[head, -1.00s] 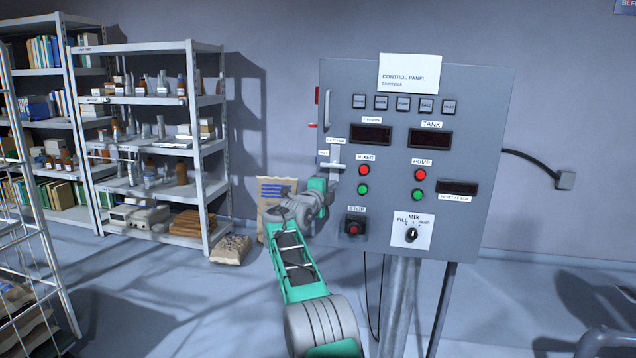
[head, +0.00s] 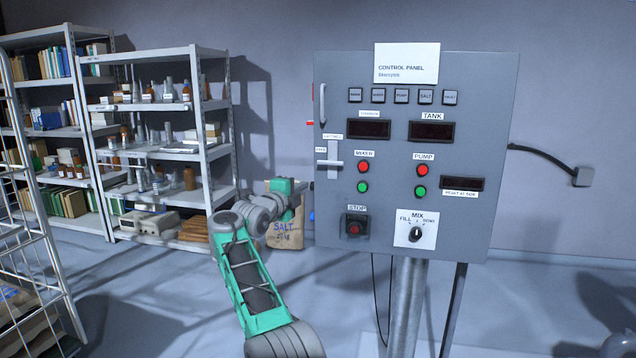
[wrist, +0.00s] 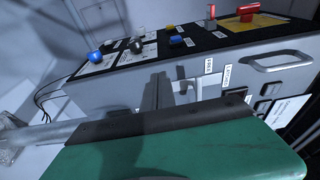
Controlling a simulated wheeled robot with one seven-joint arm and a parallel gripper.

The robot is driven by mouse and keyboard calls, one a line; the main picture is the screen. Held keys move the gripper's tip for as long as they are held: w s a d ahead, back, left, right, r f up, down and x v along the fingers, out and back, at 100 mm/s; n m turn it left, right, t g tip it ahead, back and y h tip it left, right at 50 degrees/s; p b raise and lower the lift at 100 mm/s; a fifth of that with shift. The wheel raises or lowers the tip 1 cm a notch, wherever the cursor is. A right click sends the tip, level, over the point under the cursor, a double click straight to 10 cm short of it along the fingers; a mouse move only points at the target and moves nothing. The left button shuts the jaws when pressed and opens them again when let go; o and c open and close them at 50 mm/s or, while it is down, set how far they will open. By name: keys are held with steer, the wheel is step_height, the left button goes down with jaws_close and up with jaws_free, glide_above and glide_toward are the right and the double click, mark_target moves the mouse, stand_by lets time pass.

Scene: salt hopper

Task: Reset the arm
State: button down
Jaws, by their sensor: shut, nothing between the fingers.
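The grey control panel (head: 470,90) stands at the right of the head view. Its lever handle (head: 329,165) sits crosswise low in a vertical slot on the panel's left side. My gripper (head: 306,187) is just left of the panel's left edge, below and left of the lever, and looks apart from it. My arm is bent, with its elbow low in front. In the wrist view my gripper (wrist: 155,92) shows shut fingers with nothing between them, in front of the grey cabinet (wrist: 120,95). The lever (wrist: 184,82) shows right beside the fingers there.
A salt bag (head: 286,235) stands on the floor behind my gripper. Shelves (head: 205,150) and a white wire rack (head: 40,260) are at the left.

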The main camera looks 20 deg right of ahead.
steer(key=a+r+n+y+p, duration=0.4)
steer(key=a+n, duration=0.1)
steer(key=n, duration=0.1)
steer(key=s+a+f+n+g+y+p, duration=0.1)
steer(key=s+a+n+y+p, duration=0.35)
steer(key=s+n, duration=0.55)
steer(key=s+a+f+n+g+y+p, duration=0.1)
steer(key=s+a+f+n+g, duration=0.1)
steer(key=s, duration=1.1)
steer(key=s+a+f+n+g+y+p, duration=0.1)
steer(key=s+a+f+n+g+y, duration=0.1)
steer(key=s+a+f+n, duration=0.3)
steer(key=s+a+f+n+g+y+p, duration=0.2)
steer(key=s+f+n, duration=0.3)
steer(key=s, duration=1.5)
step_height(320, 180, down, 4)
steer(key=shift+s+a+f+g, duration=0.25)
steer(key=shift+s+a+g, duration=0.05)
steer(key=shift+a+g, duration=0.4)
